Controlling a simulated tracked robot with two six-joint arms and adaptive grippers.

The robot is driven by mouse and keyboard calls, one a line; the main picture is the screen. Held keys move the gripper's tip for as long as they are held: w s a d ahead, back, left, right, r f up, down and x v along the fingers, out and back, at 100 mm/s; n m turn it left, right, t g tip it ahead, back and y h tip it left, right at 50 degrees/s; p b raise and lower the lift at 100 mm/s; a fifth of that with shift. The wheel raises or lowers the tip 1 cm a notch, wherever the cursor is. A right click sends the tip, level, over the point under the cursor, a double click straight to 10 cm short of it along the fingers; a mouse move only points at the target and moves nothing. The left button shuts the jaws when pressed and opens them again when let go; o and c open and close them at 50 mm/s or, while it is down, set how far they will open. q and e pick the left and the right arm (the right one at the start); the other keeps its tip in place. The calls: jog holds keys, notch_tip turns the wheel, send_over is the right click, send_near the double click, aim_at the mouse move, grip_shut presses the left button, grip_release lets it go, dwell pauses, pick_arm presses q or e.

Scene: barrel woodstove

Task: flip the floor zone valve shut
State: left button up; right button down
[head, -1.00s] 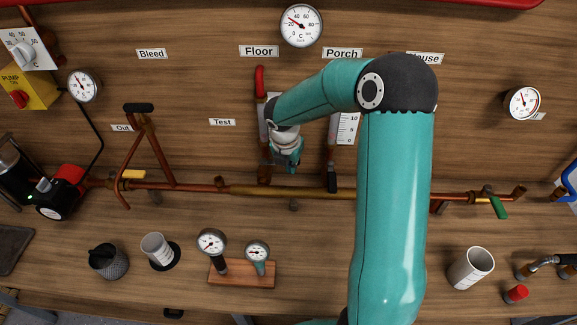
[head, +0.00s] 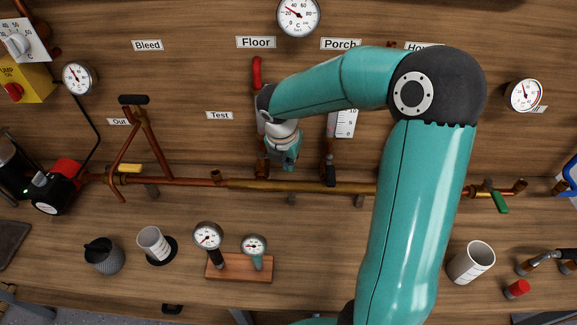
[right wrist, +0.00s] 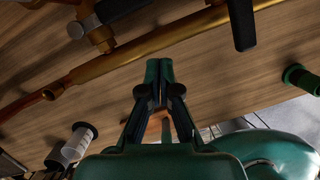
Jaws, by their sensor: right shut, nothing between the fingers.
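The Floor label (head: 256,42) is on the wooden wall, with a red upright piece (head: 257,72) below it. The floor valve is mostly hidden behind my right arm in the head view. In the right wrist view a brass valve body with a dark handle, likely the floor valve (right wrist: 95,27), is at upper left, beyond my fingers. My right gripper (head: 285,162) is below the Floor label, near the horizontal pipe. Its fingers (right wrist: 158,68) are together and empty in the wrist view, apart from that valve in the picture. My left gripper does not show.
The Porch valve's black handle (head: 330,170) hangs down just right of my gripper. A copper and brass pipe (head: 235,184) runs across the wall.

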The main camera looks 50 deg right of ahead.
jog(key=v, duration=0.5)
jog(key=shift+s+a+r, duration=0.15)
jog(key=shift+s+r, duration=0.1)
jog(key=shift+r, duration=0.1)
